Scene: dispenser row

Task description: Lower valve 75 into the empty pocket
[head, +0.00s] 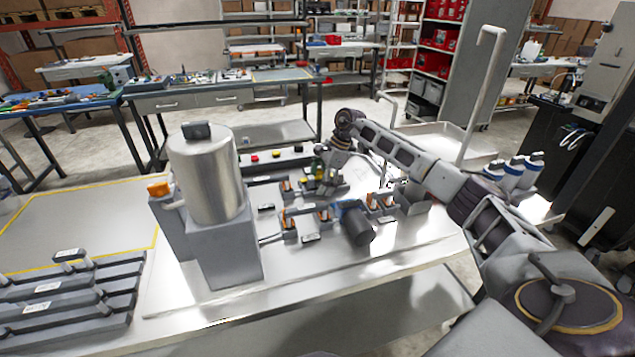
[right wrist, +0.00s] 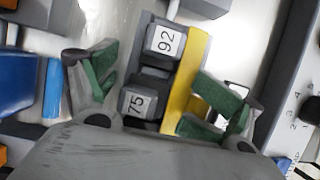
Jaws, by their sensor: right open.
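In the right wrist view, a dark block labelled 75 (right wrist: 137,103) lies between the spread green-padded fingers of my right gripper (right wrist: 158,82). A similar block labelled 92 (right wrist: 164,42) sits just beyond it, beside a yellow strip (right wrist: 198,60). The fingers stand apart on either side, with no clear contact on block 75. I cannot tell how deep block 75 sits, and no empty pocket is clearly visible. In the head view my right gripper (head: 326,181) points down over the dispenser row, where the valve labels are too small to read. My left gripper is not in view.
A tall metal cylinder (head: 207,175) on a grey base stands left of the dispenser row. A dark cylinder (head: 357,226) is at its front. Labelled grey racks (head: 75,311) lie at the lower left. A button box (head: 272,158) stands behind. The bench front is mostly clear.

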